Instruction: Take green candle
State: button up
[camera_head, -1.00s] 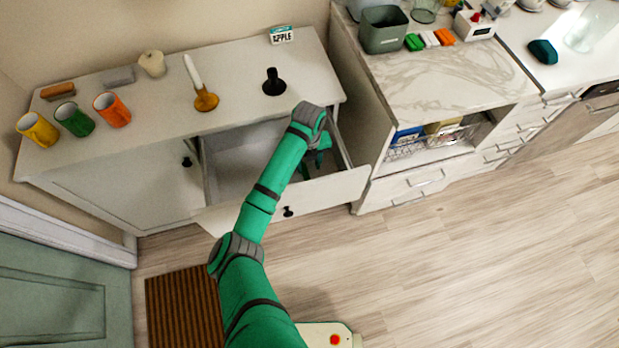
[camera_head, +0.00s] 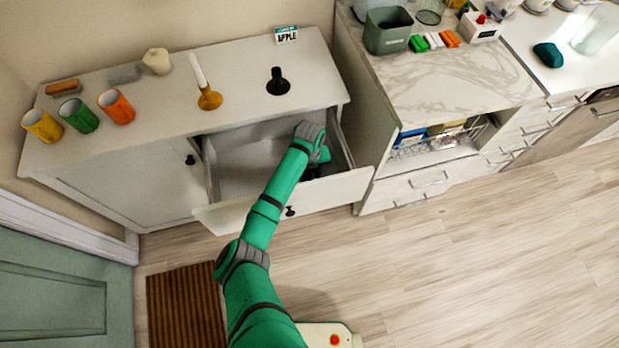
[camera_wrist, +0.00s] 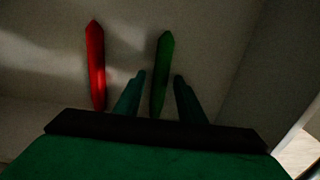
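The green candle (camera_wrist: 162,72) lies on the drawer floor in the wrist view, its lower part between the two fingers of my open gripper (camera_wrist: 159,88). I cannot tell whether the fingers touch it. A red candle (camera_wrist: 95,65) lies to its left, apart from my fingers. In the head view my gripper (camera_head: 314,168) reaches down into the right part of the open drawer (camera_head: 335,190). My arm hides most of it and both candles there.
On the cabinet top stand a white candle in a gold holder (camera_head: 209,98), an empty dark holder (camera_head: 277,82) and several cups, one of them orange (camera_head: 117,107). The drawer's right wall (camera_wrist: 238,75) rises near my gripper.

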grip_shut()
jog(key=shift+r, duration=0.15)
dwell(0.6)
